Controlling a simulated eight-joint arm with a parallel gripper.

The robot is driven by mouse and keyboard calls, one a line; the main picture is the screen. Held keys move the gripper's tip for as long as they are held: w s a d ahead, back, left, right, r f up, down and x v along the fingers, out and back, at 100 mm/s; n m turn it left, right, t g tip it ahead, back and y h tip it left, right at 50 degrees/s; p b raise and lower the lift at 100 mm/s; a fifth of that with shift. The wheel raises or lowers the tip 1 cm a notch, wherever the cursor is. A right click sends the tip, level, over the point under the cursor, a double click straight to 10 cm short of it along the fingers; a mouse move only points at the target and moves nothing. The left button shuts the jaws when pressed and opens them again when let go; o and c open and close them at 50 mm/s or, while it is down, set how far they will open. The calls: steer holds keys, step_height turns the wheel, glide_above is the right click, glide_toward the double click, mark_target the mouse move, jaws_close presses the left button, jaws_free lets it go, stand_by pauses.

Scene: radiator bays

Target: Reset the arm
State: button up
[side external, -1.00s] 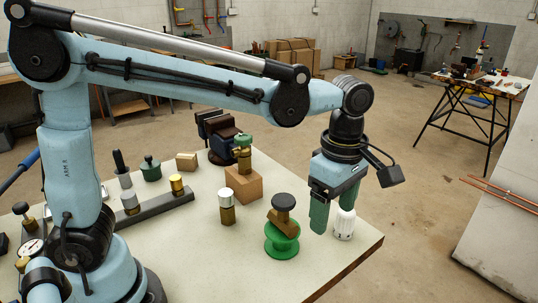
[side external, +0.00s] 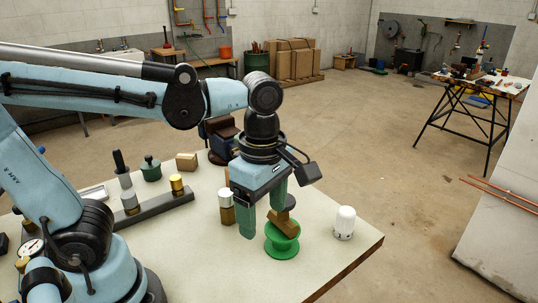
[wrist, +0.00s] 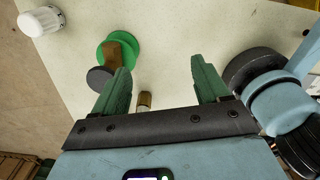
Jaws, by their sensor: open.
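My gripper (side external: 264,212) hangs above the bench top with its two green fingers pointing down. It is open and also shows in the wrist view (wrist: 160,72), with nothing held between the fingers. A white ribbed valve head (side external: 345,222) stands alone near the bench's right corner, apart from my gripper; it also shows in the wrist view (wrist: 40,22).
A brass cylinder with a silver cap (side external: 226,208) stands left of the fingers. A grey rail (side external: 153,205), a dark green-based piece (side external: 151,169) and a wooden block (side external: 186,162) lie farther left. A dark vise (side external: 222,140) is behind my gripper.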

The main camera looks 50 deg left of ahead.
steer(key=s+a+f+n, duration=0.1)
steer(key=s+a+f, duration=0.1)
steer(key=s, duration=0.3)
steer(key=shift+s+a, duration=0.2)
steer(key=shift+a, duration=0.2)
steer(key=shift+f, duration=0.1)
steer(key=w+d+r+m, duration=0.2)
steer(key=w+d, duration=0.4)
steer(key=w, duration=0.4)
steer(key=shift+w+r, duration=0.35)
steer(key=shift+s+a, duration=0.1)
stand_by(0.5)
